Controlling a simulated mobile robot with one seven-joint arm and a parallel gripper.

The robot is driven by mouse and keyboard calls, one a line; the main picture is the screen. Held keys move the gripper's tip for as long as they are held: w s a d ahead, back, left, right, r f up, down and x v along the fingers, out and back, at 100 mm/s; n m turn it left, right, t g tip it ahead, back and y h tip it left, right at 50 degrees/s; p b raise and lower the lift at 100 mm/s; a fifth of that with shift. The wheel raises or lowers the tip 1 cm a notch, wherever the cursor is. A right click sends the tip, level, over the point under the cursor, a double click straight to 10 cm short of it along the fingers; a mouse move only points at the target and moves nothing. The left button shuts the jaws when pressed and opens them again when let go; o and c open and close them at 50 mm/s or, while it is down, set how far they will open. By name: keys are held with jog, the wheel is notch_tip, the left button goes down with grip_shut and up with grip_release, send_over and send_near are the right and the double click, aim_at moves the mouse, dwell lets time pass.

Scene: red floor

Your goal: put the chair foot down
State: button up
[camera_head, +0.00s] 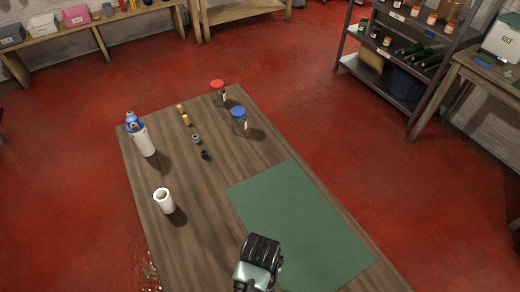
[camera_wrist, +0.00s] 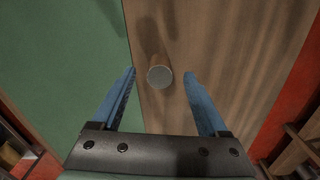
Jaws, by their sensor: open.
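In the wrist view, a small round grey-topped piece, apparently the chair foot (camera_wrist: 159,77), is on the bare wood of the table just beside the edge of the green mat. My gripper (camera_wrist: 160,73) is open, with one blue finger on each side of the piece and a visible gap to both. The piece looks upright, with a dark shadow stretching beyond it. In the head view my gripper (camera_head: 258,263) is over the near part of the table, its fingers hidden, and the piece cannot be seen there.
The green mat (camera_head: 298,220) lies bare on the wooden table (camera_head: 190,230). Shelves and benches stand beyond the red floor.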

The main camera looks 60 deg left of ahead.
jog(key=shift+f, duration=0.6)
grip_shut()
jog(key=shift+r, duration=0.1)
